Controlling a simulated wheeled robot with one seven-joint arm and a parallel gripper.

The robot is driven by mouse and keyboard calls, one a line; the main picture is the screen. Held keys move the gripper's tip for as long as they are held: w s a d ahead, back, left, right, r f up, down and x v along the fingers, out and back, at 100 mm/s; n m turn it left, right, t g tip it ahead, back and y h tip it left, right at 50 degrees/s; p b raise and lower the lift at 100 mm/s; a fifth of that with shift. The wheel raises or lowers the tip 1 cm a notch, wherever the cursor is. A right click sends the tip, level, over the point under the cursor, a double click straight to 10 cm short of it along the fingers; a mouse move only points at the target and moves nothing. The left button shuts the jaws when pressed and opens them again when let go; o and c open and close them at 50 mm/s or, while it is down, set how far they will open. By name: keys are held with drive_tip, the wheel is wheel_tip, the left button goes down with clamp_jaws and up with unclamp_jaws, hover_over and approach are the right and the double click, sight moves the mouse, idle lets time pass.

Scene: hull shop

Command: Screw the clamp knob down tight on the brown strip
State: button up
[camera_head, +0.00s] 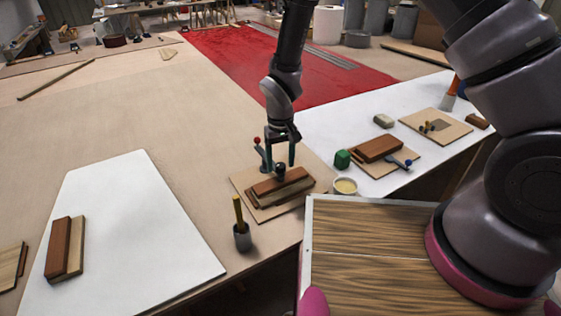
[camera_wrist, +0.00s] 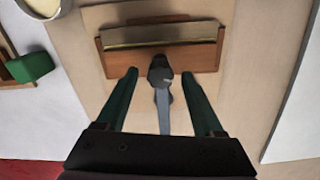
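The dark clamp knob (camera_head: 280,172) sits over the middle of the brown strip (camera_head: 298,175), at the end of a grey clamp arm (camera_wrist: 163,112). The reddish-brown strip (camera_wrist: 205,58) lies with a paler wooden piece (camera_wrist: 160,34) on a thin board (camera_head: 243,190). A red ball-ended handle (camera_head: 257,140) stands behind the knob. My gripper (camera_head: 281,160) points down at the knob. In the wrist view its green fingers (camera_wrist: 160,75) are apart, one on each side of the knob (camera_wrist: 160,72), with gaps visible. Whether the knob presses on the strip cannot be told.
A round tub (camera_head: 345,186) and green block (camera_head: 342,159) are to the right, beside a second clamp board (camera_head: 400,167). A white sheet (camera_head: 130,230) with stacked strips lies left.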

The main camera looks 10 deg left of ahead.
sight(281, 164)
wheel_tip(281, 164, up, 11)
idle(0.6)
drive_tip(key=w+d+r+m+t+y, duration=0.1)
drive_tip(key=w+d+r+m, duration=0.15)
drive_tip(key=d+r, duration=0.75)
drive_tip(key=w+d+r+m+t+y, duration=0.1)
drive_tip(key=d+r+m+t, duration=0.15)
drive_tip(key=d+r, duration=0.8)
drive_tip(key=s+d+r+m+t, duration=0.3)
drive_tip(key=s+d+r+m, duration=0.1)
drive_tip(key=s+d+r, duration=0.8)
drive_tip(key=shift+s+r+m+t, duration=0.35)
drive_tip(key=shift+r+m, duration=0.05)
drive_tip(key=shift+r, duration=0.2)
